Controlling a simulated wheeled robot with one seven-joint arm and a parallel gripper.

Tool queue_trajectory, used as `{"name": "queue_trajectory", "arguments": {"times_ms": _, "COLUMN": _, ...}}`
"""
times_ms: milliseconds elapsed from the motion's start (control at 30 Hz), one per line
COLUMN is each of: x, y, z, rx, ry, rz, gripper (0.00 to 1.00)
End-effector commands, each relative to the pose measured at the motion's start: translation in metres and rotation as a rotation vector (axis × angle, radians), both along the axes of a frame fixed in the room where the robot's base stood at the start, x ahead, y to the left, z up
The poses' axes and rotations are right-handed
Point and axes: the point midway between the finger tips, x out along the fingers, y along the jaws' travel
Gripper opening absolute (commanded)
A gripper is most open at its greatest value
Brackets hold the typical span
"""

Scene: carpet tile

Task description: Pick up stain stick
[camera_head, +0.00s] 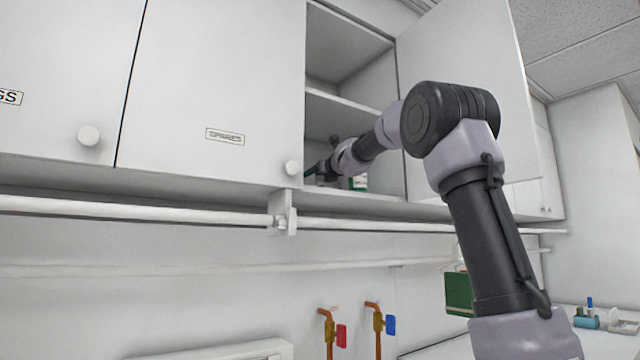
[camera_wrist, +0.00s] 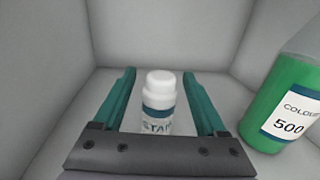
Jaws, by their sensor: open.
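The stain stick (camera_wrist: 158,103) is a small white cylinder with a white cap, a teal band and partly readable dark lettering. It stands upright in the wrist view. My gripper (camera_wrist: 160,80) is open, with one teal finger on each side of the stick and a visible gap to both. The stick's lower part is hidden by the gripper's dark crossbar. In the head view my arm reaches into an open wall cabinet, and my gripper (camera_head: 318,170) shows only small at the bottom shelf. I cannot make out the stick there.
A green bottle with a white label (camera_wrist: 278,110) stands close to the right of my gripper. Cabinet walls enclose the space. The open cabinet door (camera_head: 470,90) is right of the opening, and a closed door (camera_head: 215,80) is left. A shelf (camera_head: 345,108) lies above.

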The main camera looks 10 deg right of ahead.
Motion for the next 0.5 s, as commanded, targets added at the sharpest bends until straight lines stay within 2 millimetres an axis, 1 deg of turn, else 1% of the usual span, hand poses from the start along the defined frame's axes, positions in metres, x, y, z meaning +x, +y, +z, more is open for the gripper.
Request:
{"name": "queue_trajectory", "arguments": {"times_ms": 67, "x": 0.0048, "y": 0.0020, "z": -0.0002, "rx": 0.000, "ry": 0.000, "rz": 0.001, "gripper": 0.74}}
{"name": "queue_trajectory", "arguments": {"times_ms": 267, "x": 0.0053, "y": 0.0020, "z": 0.0002, "rx": 0.001, "ry": 0.000, "rz": 0.001, "gripper": 0.74}}
{"name": "queue_trajectory", "arguments": {"times_ms": 300, "x": 0.0053, "y": 0.0020, "z": 0.0001, "rx": 0.001, "ry": 0.000, "rz": 0.001, "gripper": 0.67}}
{"name": "queue_trajectory", "arguments": {"times_ms": 367, "x": 0.0053, "y": 0.0019, "z": 0.0000, "rx": 0.001, "ry": 0.000, "rz": 0.001, "gripper": 0.44}}
{"name": "queue_trajectory", "arguments": {"times_ms": 400, "x": 0.0052, "y": 0.0019, "z": 0.0000, "rx": 0.001, "ry": 0.000, "rz": 0.001, "gripper": 0.29}}
{"name": "queue_trajectory", "arguments": {"times_ms": 467, "x": 0.0052, "y": 0.0019, "z": 0.0000, "rx": 0.001, "ry": 0.000, "rz": 0.001, "gripper": 0.06}}
{"name": "queue_trajectory", "arguments": {"times_ms": 500, "x": 0.0052, "y": 0.0019, "z": 0.0000, "rx": 0.001, "ry": 0.000, "rz": 0.001, "gripper": 0.00}}
